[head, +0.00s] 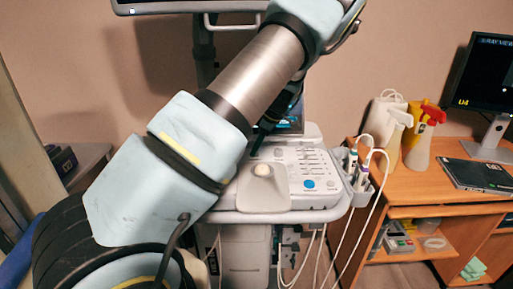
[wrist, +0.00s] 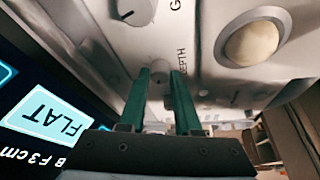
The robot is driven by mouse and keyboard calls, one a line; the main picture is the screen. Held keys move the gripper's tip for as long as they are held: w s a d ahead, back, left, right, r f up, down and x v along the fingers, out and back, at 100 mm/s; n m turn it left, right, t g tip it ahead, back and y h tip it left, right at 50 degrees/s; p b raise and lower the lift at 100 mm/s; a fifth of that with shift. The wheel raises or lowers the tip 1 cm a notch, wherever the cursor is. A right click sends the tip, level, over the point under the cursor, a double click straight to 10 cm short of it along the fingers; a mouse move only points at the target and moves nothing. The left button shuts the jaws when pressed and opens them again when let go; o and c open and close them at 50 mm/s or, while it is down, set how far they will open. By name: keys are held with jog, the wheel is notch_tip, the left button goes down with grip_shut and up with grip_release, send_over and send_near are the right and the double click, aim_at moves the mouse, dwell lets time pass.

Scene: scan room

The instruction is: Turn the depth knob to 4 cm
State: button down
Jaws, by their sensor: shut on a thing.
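The depth knob (wrist: 159,70) is a small pale round knob beside the printed word "DEPTH" on the white ultrasound console (wrist: 205,25). In the wrist view my gripper (wrist: 160,77) has its two green fingers on either side of the knob, shut on it. In the head view my gripper (head: 264,132) reaches down at the back left of the console (head: 318,203), and my arm hides the knob there. The lit screen (wrist: 45,115) at the left of the wrist view reads "FLAT" and what looks like "3cm".
Another knob (wrist: 135,10) and the trackball (wrist: 252,43) lie on the same panel. Probes with cables (head: 362,165) hang at the console's right side. A wooden desk (head: 435,190) with spray bottles (head: 421,137) and a monitor (head: 487,85) stands to the right.

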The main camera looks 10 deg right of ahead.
jog(key=c, duration=0.6)
grip_release()
jog(key=b+v, duration=0.2)
jog(key=v, duration=0.9)
